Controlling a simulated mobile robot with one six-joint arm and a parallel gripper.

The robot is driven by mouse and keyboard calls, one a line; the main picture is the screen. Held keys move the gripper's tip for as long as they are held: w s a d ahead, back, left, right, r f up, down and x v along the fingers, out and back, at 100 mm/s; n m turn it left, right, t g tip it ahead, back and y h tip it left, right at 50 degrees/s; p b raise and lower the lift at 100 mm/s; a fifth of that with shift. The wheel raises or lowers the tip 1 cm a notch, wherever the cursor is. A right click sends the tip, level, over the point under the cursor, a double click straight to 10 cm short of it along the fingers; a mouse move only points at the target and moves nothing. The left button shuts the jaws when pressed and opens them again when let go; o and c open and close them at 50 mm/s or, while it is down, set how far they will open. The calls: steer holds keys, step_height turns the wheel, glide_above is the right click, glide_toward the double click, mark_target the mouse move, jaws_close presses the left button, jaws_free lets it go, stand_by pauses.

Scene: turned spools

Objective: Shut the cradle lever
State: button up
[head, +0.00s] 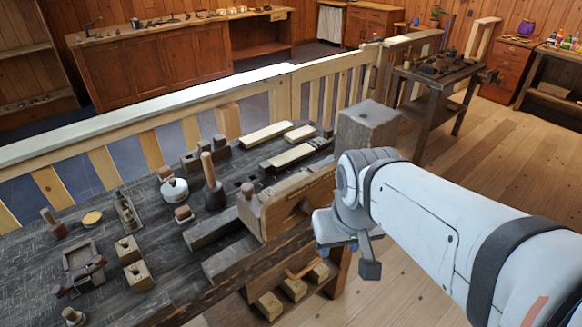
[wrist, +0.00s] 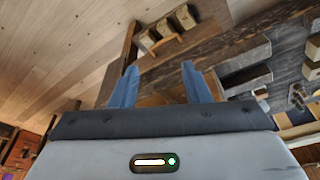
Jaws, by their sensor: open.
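I cannot identify the cradle lever with certainty. A slim orange-brown wooden bar (head: 303,270) shows at the near end of the workbench, low by the bench front, and resembles a lever or handle. A similar bar (wrist: 166,46) shows in the wrist view, beyond my fingertips. My gripper (wrist: 158,68) is open, with two blue fingers apart and nothing between them. In the head view my gripper (head: 338,244) hangs beside the bench's right end, partly hidden by my wrist, close to the wooden vise-like jaw (head: 285,205).
The dark workbench (head: 60,245) holds a mallet (head: 212,190), a white round pot (head: 174,190) and several wooden blocks. Small blocks (head: 295,289) sit low near the bar. A pale railing (head: 150,120) runs behind. Open wooden floor (head: 470,165) lies to the right.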

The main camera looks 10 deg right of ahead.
steer(key=shift+w+a+r+n, duration=0.15)
steer(key=shift+w+r+n, duration=0.1)
steer(key=shift+w+n, duration=0.45)
steer(key=shift+c, duration=1.4)
steer(key=w+n, duration=0.2)
steer(key=n, duration=0.1)
steer(key=w+a+r+n+g, duration=0.1)
steer(key=w+n, duration=0.1)
steer(key=n, duration=0.2)
steer(key=w+a+n+g, duration=0.1)
steer(key=w+n, duration=0.2)
steer(key=n, duration=0.1)
steer(key=shift+a+r+y, duration=0.15)
steer(key=shift+r+y, duration=0.15)
jaws_close()
steer(key=w+a+n+g, duration=0.2)
steer(key=w+n, duration=0.6)
steer(key=n, duration=0.5)
steer(key=shift+w+a+f+n, duration=0.15)
steer(key=shift+a+f+n, duration=0.25)
steer(key=shift+a, duration=0.35)
